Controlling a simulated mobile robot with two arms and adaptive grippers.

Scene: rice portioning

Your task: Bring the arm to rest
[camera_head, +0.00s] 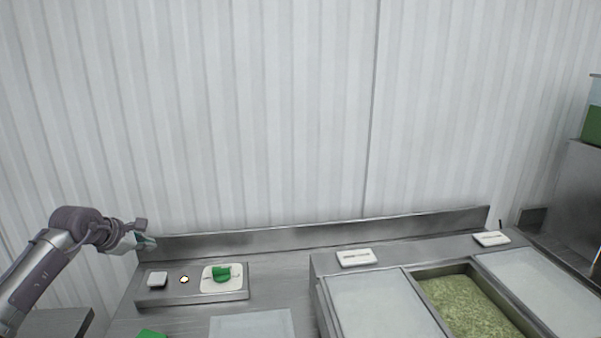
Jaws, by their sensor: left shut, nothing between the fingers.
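My left arm comes in from the left, and my left gripper (148,243) is above the back left corner of the steel counter. The gripper is shut and empty, apart from everything on the counter. It looks small here, so its fingers show little detail. My right gripper is not in this view.
A steel tray (203,299) with a green item (221,273) on a white plate stands below right of the gripper. A bin of greenish rice (466,306) sits between pale lids at the right. A corrugated wall (270,110) closes the back.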

